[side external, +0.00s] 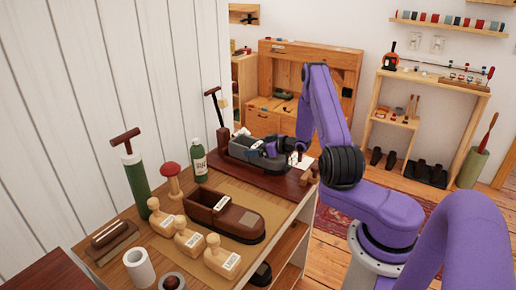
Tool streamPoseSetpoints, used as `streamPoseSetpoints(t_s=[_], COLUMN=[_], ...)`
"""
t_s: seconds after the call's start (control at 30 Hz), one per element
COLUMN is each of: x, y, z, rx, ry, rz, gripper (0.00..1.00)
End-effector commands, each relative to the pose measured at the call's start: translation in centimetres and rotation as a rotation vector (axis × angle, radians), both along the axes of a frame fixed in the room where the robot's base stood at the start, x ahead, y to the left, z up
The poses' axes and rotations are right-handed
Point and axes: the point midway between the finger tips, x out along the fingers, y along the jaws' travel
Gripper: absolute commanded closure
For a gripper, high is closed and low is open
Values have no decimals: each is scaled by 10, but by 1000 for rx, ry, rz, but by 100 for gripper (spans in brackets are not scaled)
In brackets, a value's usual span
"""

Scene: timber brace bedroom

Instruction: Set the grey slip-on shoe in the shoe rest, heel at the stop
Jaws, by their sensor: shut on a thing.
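The grey slip-on shoe (241,150) is at the far end of the table, in or just above the dark red wooden shoe rest (262,183). My gripper (268,150) comes in from the right and is shut on the shoe. The gripper and arm hide part of the shoe's right end. I cannot tell whether the sole touches the rest, or how close the heel is to the stop. A small upright wooden block (309,174) stands at the rest's right end.
A brown shoe (226,213) with a label lies on a tan mat nearer the camera. Several wooden stamps (189,241), a green bottle (198,160), a green pump-like cylinder (137,180) and a white cup (139,266) crowd the table's left and front. A white panelled wall runs along the left.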

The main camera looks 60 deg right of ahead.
Motion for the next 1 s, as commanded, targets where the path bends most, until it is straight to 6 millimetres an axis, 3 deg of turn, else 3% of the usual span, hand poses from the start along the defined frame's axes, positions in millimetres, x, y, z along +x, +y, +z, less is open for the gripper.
streamPoseSetpoints(t_s=[0.07,0.1,0.13,0.43,1.0], x=[0,0,0,0,-66], y=[0,0,0,0,-1], z=[-1,-3,-3,1,28], rx=[0,1,1,-1,-1], ry=[-2,0,0,-1,1], rz=[-1,0,0,0,-1], gripper=[55,3,0,0,0])
